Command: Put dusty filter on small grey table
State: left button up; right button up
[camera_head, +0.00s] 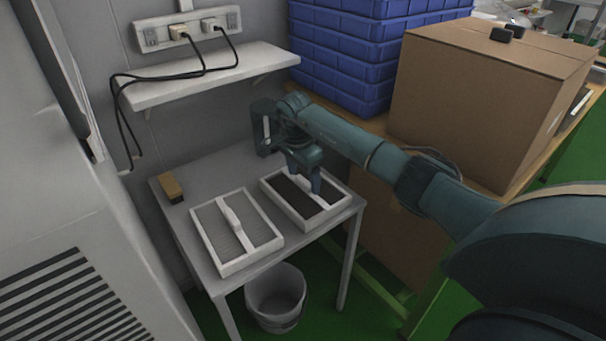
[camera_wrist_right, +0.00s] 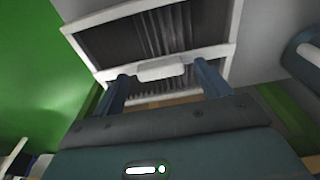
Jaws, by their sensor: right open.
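The dusty filter (camera_head: 291,211), a white frame with a dark grey pleated panel, lies on the right part of the small grey table (camera_head: 180,222). A cleaner, light grey filter (camera_head: 209,222) in a white frame lies to its left. My right gripper (camera_head: 305,187) is over the dusty filter and partly covers it and its handle. In the right wrist view the open fingers (camera_wrist_right: 162,72) stand on either side of the white handle of the dusty filter (camera_wrist_right: 185,28), apparently without closing on it. My left gripper is not in view.
A yellow-and-black block (camera_head: 171,188) sits at the table's back left corner. A bucket (camera_head: 275,298) stands below. A white shelf (camera_head: 205,77) with cables is above. Blue crates (camera_head: 345,55) and a large cardboard box (camera_head: 475,105) stand to the right.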

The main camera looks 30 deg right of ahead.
aim_at(299, 190)
jog(key=shift+r, duration=0.55)
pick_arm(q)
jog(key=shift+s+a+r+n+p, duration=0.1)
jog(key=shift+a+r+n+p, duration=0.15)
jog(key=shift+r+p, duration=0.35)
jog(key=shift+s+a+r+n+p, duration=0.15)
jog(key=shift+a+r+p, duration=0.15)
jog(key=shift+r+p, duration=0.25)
pick_arm(e)
notch_tip(299, 190, up, 11)
jog(key=a, duration=0.1)
jog(key=shift+a, duration=0.2)
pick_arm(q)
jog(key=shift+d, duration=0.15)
pick_arm(e)
jog(key=shift+r, duration=0.1)
